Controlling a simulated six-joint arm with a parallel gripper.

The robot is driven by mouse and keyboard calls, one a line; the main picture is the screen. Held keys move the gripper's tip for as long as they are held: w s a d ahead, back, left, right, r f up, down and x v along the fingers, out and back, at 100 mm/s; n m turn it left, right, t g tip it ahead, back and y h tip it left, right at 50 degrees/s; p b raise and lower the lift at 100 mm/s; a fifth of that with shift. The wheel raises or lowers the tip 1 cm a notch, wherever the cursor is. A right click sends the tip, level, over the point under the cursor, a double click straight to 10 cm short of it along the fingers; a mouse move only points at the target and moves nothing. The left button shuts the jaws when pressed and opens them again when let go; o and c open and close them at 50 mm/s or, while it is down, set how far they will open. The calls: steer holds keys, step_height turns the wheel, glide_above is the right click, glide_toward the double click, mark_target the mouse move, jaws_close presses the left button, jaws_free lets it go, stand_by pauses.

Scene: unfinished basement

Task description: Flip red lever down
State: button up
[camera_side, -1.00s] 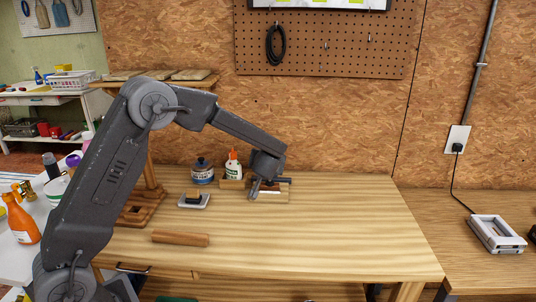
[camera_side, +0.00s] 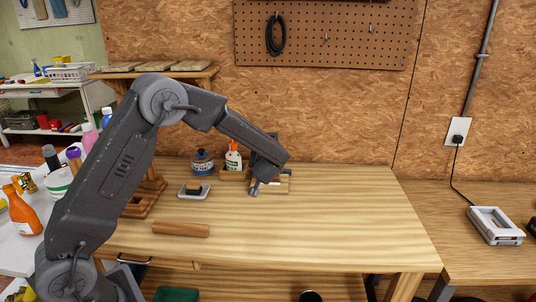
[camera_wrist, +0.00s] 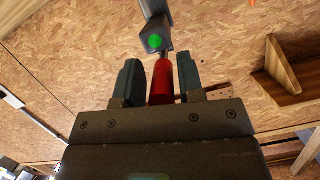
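The red lever (camera_wrist: 161,82) shows in the wrist view as a red handle between the two fingers of my gripper (camera_wrist: 160,78). Its far end joins a grey metal bracket (camera_wrist: 154,20) with a green dot. The fingers stand apart on both sides of the handle, with a narrow gap visible near its far end. In the side view my gripper (camera_side: 256,188) is low over the back of the workbench, at a small wooden block (camera_side: 283,187). The lever is mostly hidden behind my gripper there.
A glue bottle (camera_side: 233,160) and a dark jar (camera_side: 203,163) stand just left of my gripper. A sanding block (camera_side: 194,191) and a wooden cylinder (camera_side: 181,229) lie on the workbench (camera_side: 340,230). The right half of the bench top is clear.

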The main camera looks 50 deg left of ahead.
steer(key=shift+o, duration=1.1)
steer(key=shift+r, duration=0.1)
steer(key=v, duration=1.3)
steer(key=shift+s+d, duration=0.25)
steer(key=shift+s, duration=0.05)
steer(key=shift+r, duration=0.15)
steer(key=s+d+r+m+g+h, duration=0.1)
steer(key=s+r+m+g+h, duration=0.15)
steer(key=s, duration=0.75)
steer(key=s+d+r+m+g+h, duration=0.1)
steer(key=s+r+g+h, duration=0.15)
steer(key=s, duration=0.75)
steer(key=s+d+r+m+h, duration=0.1)
steer(key=s+d+m+h, duration=0.2)
steer(key=s+d+h, duration=0.2)
steer(key=shift+s+d+r+m+t+h, duration=0.3)
steer(key=shift+s+d+m+h, duration=0.1)
steer(key=shift+h, duration=0.1)
